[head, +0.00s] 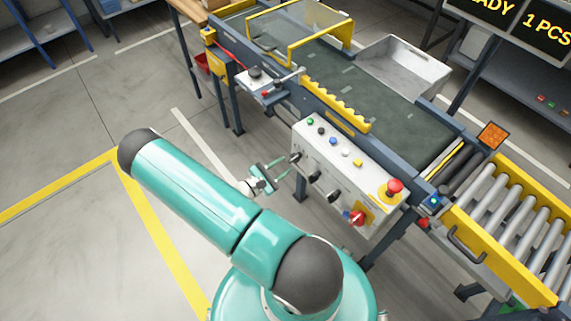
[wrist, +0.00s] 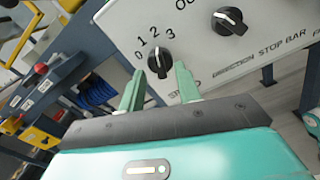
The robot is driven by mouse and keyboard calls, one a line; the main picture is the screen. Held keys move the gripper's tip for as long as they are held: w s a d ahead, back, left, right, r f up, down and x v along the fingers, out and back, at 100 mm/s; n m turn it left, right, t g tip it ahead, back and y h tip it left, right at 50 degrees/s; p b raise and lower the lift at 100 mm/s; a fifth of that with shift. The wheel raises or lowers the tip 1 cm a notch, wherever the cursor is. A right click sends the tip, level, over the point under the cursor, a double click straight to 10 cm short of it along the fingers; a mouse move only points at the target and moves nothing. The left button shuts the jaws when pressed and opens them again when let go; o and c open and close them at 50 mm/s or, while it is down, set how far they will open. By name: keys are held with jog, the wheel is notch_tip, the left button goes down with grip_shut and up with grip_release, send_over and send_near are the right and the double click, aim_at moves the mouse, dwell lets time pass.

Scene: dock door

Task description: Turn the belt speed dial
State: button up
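The belt speed dial (wrist: 159,61) is a black knob with a white pointer line, on a white panel marked 0 to 3 around it. Its pointer is roughly upward, near the 2; the exact setting is hard to tell. The label below is partly hidden by a finger. In the head view it is the leftmost black knob (head: 295,157) on the control panel (head: 331,153). My gripper (wrist: 160,67) is open, with one finger on each side of the dial in the wrist view. In the head view my gripper (head: 284,168) is just short of the panel; contact cannot be told.
Another black knob (wrist: 229,20), labelled direction, is right of the dial. More knobs, small buttons, a red emergency button (head: 394,186) and a red rotary switch (head: 357,217) share the panel. The conveyor (head: 380,105) runs behind it. Floor at left is clear.

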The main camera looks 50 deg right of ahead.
jog(key=shift+x, duration=0.9)
grip_shut()
